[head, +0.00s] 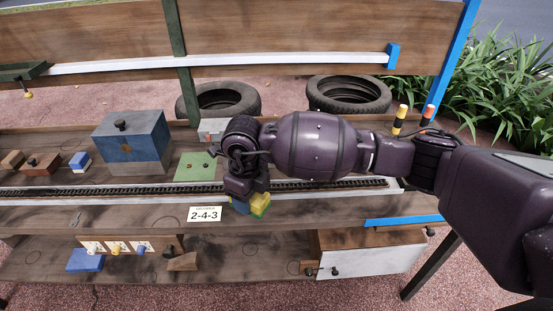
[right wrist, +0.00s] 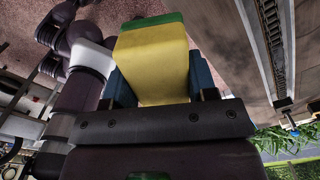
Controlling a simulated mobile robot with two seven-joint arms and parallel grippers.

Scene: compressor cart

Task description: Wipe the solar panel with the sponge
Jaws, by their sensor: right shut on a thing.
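My right gripper (head: 247,203) reaches in from the right over the front of the bench. It is shut on the sponge (head: 260,205), a yellow block with a green layer. In the right wrist view the sponge (right wrist: 152,62) sits between the two blue fingers, its green side at the far end. The gripper and forearm hide part of the bench behind them. I cannot make out with certainty which thing is the solar panel. My left gripper does not show in the head view.
A blue box (head: 131,138) with a black knob and a green plate (head: 196,167) stand left of the gripper. A dark track (head: 110,190) runs along the bench. A white 2-4-3 label (head: 205,214) is close by. A white-fronted drawer (head: 372,263) sits below right.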

